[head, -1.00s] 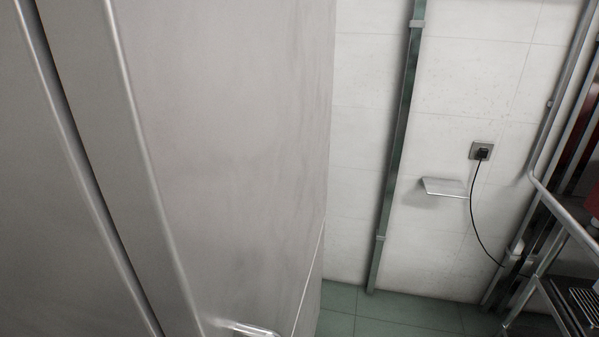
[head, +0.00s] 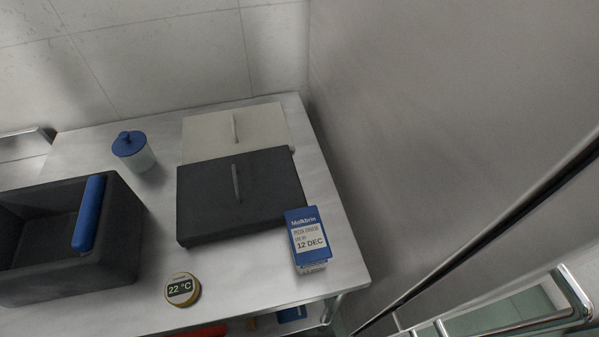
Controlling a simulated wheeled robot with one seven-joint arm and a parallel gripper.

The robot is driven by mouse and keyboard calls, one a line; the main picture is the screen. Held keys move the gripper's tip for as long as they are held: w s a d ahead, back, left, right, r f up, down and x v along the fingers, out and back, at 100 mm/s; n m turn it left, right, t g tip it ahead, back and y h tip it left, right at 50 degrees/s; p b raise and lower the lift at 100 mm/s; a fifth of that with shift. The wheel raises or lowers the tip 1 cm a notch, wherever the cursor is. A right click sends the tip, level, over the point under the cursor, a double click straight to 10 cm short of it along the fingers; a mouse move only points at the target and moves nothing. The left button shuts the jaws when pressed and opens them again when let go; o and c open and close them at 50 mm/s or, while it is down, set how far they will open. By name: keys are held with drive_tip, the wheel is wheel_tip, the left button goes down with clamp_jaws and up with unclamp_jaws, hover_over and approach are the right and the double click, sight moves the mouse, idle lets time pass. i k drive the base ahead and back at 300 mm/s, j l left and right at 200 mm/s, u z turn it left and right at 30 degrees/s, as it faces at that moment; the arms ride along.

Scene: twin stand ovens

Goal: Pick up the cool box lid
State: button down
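A dark grey rectangular lid (head: 208,207) with an upright strip handle lies on the steel table, right of centre. A cream lid (head: 204,138) with a similar handle lies just behind it; the dark lid seems to cover its front edge. An open dark grey box (head: 122,245), matching the dark lid in colour, stands at the left, partly cut off by the frame. A blue bar-shaped piece (head: 89,213) lies at its right side. My gripper is not in view.
A tall steel cabinet (head: 430,110) rises at the right.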

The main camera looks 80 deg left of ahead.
sight(227, 197)
drive_tip(key=k+j+u, duration=0.15)
drive_tip(key=u, duration=2.5)
drive_tip(key=k+j+u, duration=0.15)
drive_tip(key=u, duration=0.85)
drive_tip(key=z, duration=0.8)
drive_tip(key=k+j+z, duration=0.1)
drive_tip(key=j+z, duration=0.2)
drive_tip(key=k+j+z, duration=0.25)
drive_tip(key=j, duration=0.2)
drive_tip(key=k+j+z, duration=0.1)
drive_tip(key=j+z, duration=0.2)
